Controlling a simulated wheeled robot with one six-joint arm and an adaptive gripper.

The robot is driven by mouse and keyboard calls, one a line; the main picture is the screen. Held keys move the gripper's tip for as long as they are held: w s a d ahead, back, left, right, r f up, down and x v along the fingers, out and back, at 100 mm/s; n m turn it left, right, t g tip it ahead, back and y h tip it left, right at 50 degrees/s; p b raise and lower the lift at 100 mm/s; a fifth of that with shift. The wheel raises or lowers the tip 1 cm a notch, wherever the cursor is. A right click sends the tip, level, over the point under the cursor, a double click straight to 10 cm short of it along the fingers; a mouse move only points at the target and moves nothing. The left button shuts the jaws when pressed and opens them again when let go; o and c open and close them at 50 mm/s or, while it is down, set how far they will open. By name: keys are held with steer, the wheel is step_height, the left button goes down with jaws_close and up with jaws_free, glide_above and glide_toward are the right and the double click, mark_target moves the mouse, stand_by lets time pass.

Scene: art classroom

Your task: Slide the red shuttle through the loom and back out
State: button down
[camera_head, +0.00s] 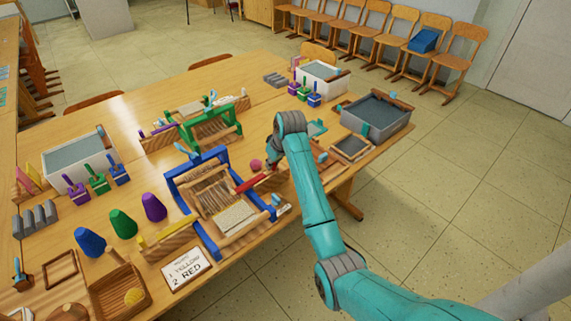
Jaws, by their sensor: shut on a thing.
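The red shuttle (251,183) is a slim red bar at the right side of the blue-framed loom (176,191). My gripper (271,168) is at the right end of the shuttle and is shut on it; the arm partly hides the fingers. The shuttle's left end points at the loom's right side near the threads. I cannot tell whether its tip is between the threads. A strip of pale woven cloth (236,216) lies at the loom's front. A card (187,269) in front reads "1 YELLOW 2 RED".
A green loom (234,129) stands behind. A pink ball (256,164) is close to my gripper. Blue, green and purple cones (122,223) stand left of the blue loom. A grey tub (377,121) and a small framed tray (352,147) are at the right. Chairs line the back.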

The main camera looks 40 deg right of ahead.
mark_target(250, 183)
steer(key=a, duration=1)
steer(key=shift+s, duration=0.15)
steer(key=c, duration=1.1)
jaws_free()
steer(key=shift+s+r, duration=0.1)
steer(key=shift+r, duration=0.05)
steer(key=v, duration=1.1)
steer(key=shift+s+r, duration=0.2)
steer(key=shift+r, duration=0.05)
